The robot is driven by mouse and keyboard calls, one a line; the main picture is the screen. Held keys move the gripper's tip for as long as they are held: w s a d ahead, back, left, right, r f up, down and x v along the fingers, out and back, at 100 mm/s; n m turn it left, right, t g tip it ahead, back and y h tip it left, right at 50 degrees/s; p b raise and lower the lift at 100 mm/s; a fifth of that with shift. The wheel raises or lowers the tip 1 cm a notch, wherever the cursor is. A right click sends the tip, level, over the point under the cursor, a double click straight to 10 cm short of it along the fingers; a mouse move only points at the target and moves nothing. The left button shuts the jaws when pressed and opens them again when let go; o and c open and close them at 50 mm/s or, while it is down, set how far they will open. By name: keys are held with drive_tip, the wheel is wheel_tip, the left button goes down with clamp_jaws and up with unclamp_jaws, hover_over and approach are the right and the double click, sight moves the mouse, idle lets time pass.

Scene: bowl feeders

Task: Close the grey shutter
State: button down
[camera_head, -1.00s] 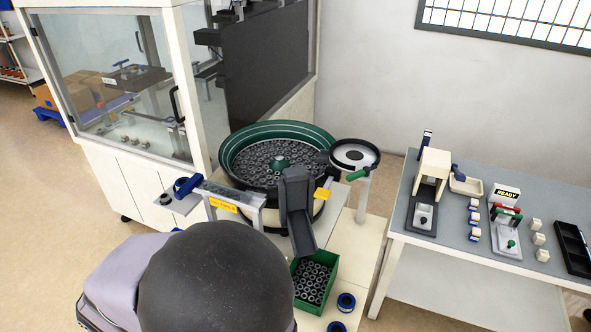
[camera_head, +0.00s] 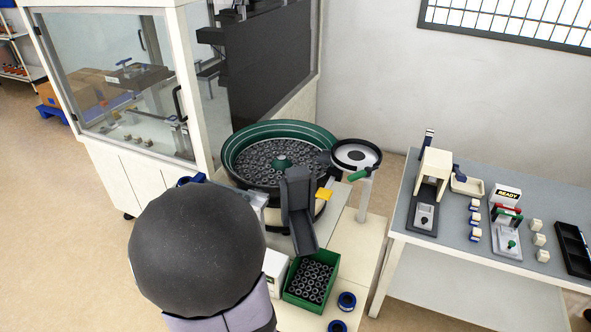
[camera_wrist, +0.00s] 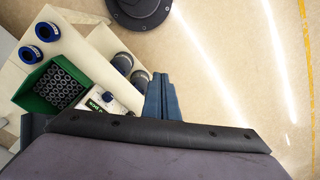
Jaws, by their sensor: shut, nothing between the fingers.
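A grey slanted chute (camera_head: 303,234) stands at the front of the green bowl feeder (camera_head: 232,158) in the head view, with an upright grey plate (camera_head: 297,188) at its top. I cannot tell for sure which grey part is the shutter or how it stands. The chute's lower end is above a green bin (camera_head: 289,296). My gripper (camera_wrist: 160,80) is shut and empty in the wrist view, with its blue-grey fingers together over the floor beside the bench. It is hidden behind my arm in the head view. The shutter cannot be made out in the wrist view.
The green bin of dark rings (camera_wrist: 27,93) and blue rings (camera_wrist: 46,31) are on the cream bench. A white box (camera_head: 275,268) stands beside the bin. A small round hopper (camera_head: 357,155) is right of the bowl. A grey-topped table (camera_head: 400,228) stands at right.

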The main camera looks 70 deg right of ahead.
drive_tip(key=w+d+r+m+t+h, duration=0.2)
drive_tip(key=w+d+r+m+h, duration=0.15)
drive_tip(key=d, duration=0.55)
drive_tip(key=w+d+r+m+t+h, duration=0.2)
drive_tip(key=w+d+h, duration=0.2)
drive_tip(key=d, duration=0.5)
drive_tip(key=s+d+r+m+g+h, duration=0.3)
drive_tip(key=s+d+r+h, duration=0.5)
drive_tip(key=d+r, duration=0.4)
drive_tip(key=shift+s+d+r+g+h, duration=0.35)
drive_tip(key=shift+s+r+g, duration=0.5)
drive_tip(key=shift+s+g, duration=0.05)
drive_tip(key=shift+d, duration=0.1)
drive_tip(key=d+f+p, duration=0.2)
drive_tip(key=d+f, duration=0.4)
drive_tip(key=d, duration=0.3)
drive_tip(key=shift+d+f+p, duration=0.2)
drive_tip(key=shift+f+p, duration=0.05)
drive_tip(key=shift+p, duration=0.05)
